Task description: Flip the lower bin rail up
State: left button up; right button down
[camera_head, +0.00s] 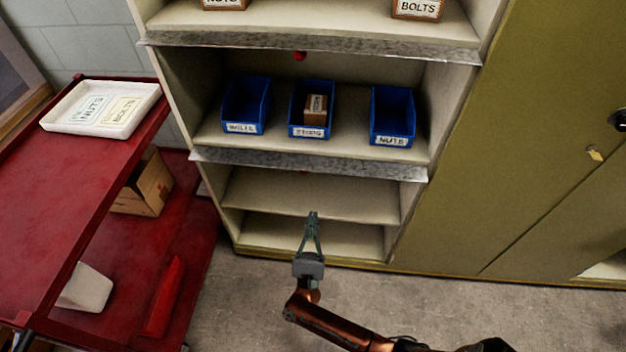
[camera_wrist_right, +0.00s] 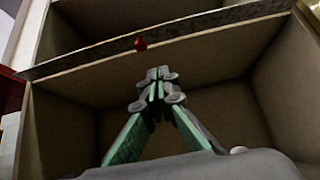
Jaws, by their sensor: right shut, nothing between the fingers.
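The lower bin rail (camera_head: 308,163) is a grey metal strip along the front edge of the shelf with the blue bins. A small red knob hangs below its middle. In the right wrist view the rail (camera_wrist_right: 200,27) crosses the top, with the red knob (camera_wrist_right: 140,43) just under it. My right gripper (camera_head: 312,214) is shut and empty, pointing up, below the rail and in front of the lower shelves. In the right wrist view its fingertips (camera_wrist_right: 157,74) are together, a little below the knob and apart from it. My left gripper is not in view.
Blue bins (camera_head: 393,117) stand on the shelf above the lower rail; the middle one holds a small box (camera_head: 315,108). An upper rail (camera_head: 300,47) has its own red knob. A red cart (camera_head: 75,190) with a white tray (camera_head: 100,130) stands left. The lower shelves look empty.

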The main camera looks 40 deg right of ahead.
jog(key=shift+r, duration=0.1)
send_near(317, 165)
jog(key=w+d, duration=0.3)
notch_tip(317, 165, up, 3)
jog(key=shift+a+r, duration=0.1)
jog(key=shift+a, duration=0.05)
jog(key=shift+r, duration=0.45)
